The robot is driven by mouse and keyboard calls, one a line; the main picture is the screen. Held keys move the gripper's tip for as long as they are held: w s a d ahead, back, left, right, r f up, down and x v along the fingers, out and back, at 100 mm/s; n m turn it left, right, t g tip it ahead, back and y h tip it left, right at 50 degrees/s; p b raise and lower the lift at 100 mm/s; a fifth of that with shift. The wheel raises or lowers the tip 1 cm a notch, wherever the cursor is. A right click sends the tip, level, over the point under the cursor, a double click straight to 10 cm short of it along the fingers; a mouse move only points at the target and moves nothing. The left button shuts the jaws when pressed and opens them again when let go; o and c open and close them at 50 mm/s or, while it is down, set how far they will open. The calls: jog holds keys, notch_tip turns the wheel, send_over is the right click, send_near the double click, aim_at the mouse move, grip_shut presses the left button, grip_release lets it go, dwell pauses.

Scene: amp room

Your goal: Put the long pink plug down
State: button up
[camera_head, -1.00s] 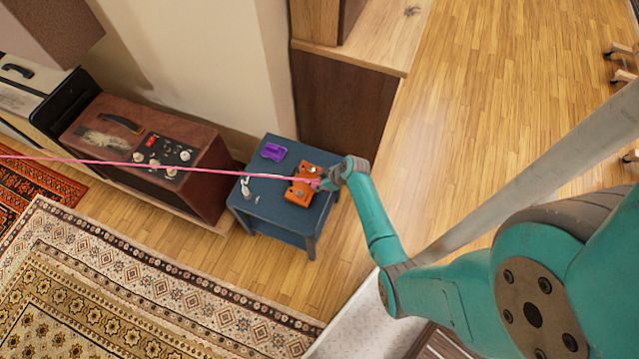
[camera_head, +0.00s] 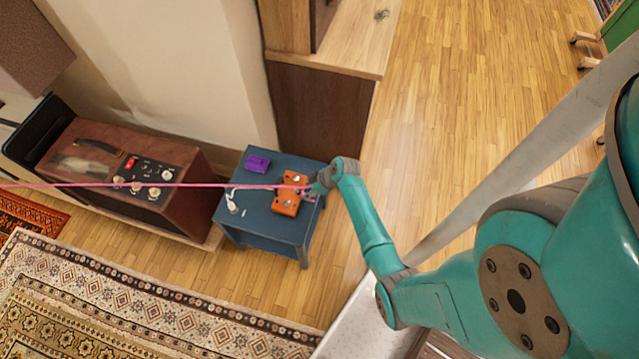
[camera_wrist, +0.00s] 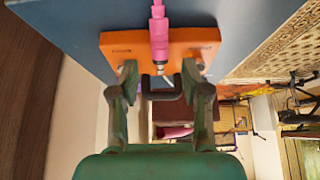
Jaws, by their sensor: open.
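The long pink plug (camera_wrist: 158,36) lies over the orange pedal (camera_wrist: 118,46) in the wrist view, its metal tip pointing toward my gripper. In the head view the orange pedal (camera_head: 286,206) sits on the small blue table (camera_head: 262,235), and a taut pink cable (camera_head: 120,185) runs left from it. My gripper (camera_wrist: 160,82) is open, its fingers on either side of the plug's tip. I cannot tell whether the plug rests on the pedal. In the head view my gripper (camera_head: 318,188) is at the pedal's right side and hides part of it.
A purple pedal (camera_head: 257,163) and a white cable with a plug (camera_head: 233,205) are on the same table. A brown amplifier (camera_head: 165,200) stands to the left, a dark wood cabinet (camera_head: 318,120) behind. A patterned rug (camera_head: 120,300) lies in front; wooden floor (camera_head: 450,90) is open at right.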

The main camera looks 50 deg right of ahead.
jog(key=v, duration=0.9)
jog(key=s+a+f+m+t+h, duration=0.15)
jog(key=s+a, duration=0.35)
jog(key=a, duration=0.5)
jog(key=s+a+r+m+t+h, duration=0.1)
jog(key=s+a+r+t, duration=0.1)
jog(key=s+a+r, duration=0.3)
jog(key=s+a+r+m+t+h, duration=0.1)
jog(key=s+a+r, duration=0.4)
jog(key=s+r, duration=0.5)
jog(key=shift+s+a+t, duration=0.4)
jog(key=shift+s+t, duration=0.05)
jog(key=shift+t, duration=0.1)
jog(key=shift+o, duration=0.5)
jog(key=s+a+r+t, duration=0.1)
jog(key=s+r, duration=0.1)
jog(key=r, duration=0.6)
jog(key=s+a+r+t+y, duration=0.1)
jog(key=s+a+r+t, duration=0.1)
jog(key=r, duration=0.6)
jog(key=shift+s+t, duration=0.3)
jog(key=shift+s, duration=0.45)
jog(key=shift+m, duration=0.25)
